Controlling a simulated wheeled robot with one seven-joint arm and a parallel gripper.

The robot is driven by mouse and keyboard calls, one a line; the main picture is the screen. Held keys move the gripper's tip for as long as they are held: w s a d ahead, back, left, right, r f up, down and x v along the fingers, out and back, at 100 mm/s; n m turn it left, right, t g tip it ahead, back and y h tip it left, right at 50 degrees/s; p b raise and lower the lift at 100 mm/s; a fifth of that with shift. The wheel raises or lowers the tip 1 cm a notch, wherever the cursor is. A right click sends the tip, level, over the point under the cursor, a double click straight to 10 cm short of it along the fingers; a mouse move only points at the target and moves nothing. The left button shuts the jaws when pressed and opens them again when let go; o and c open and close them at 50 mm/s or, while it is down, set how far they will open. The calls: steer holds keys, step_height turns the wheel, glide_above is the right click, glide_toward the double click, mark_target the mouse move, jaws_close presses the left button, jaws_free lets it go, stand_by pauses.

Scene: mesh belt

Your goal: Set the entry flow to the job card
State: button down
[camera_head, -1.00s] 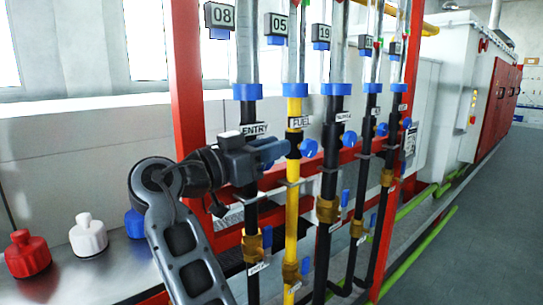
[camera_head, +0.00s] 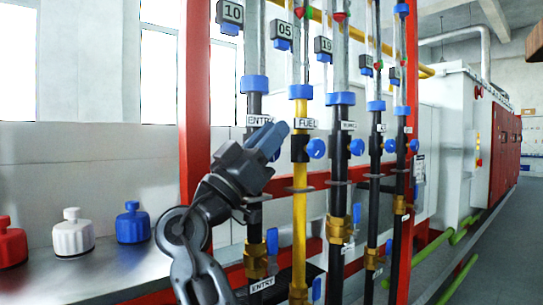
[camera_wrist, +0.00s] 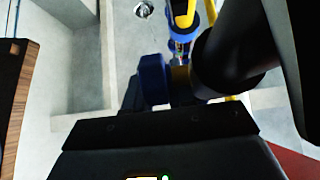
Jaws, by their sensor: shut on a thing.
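The ENTRY line is the leftmost black pipe, with an ENTRY label (camera_head: 260,120), a blue collar (camera_head: 254,84) and a display (camera_head: 230,12) reading 10. My gripper (camera_head: 274,140) is at this pipe just below the label, tilted up to the right, and shut on the entry valve knob. In the wrist view a blue part, seemingly the knob (camera_wrist: 152,80), sits beside the black pipe (camera_wrist: 240,45). A white sheet (camera_head: 419,166), perhaps the job card, hangs by the right red post; its text is too small to read.
The yellow FUEL pipe (camera_head: 300,190) stands close to the right, its display reading 05, with its blue knob (camera_head: 316,148) near my gripper. More black pipes follow. Red, white and blue bottles (camera_head: 132,222) stand on the metal bench at left. Open floor lies at far right.

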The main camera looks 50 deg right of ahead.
steer(key=shift+a, duration=0.1)
stand_by(0.3)
steer(key=c, duration=1.3)
jaws_free()
steer(key=shift+r+p, duration=0.2)
steer(key=shift+p, duration=0.1)
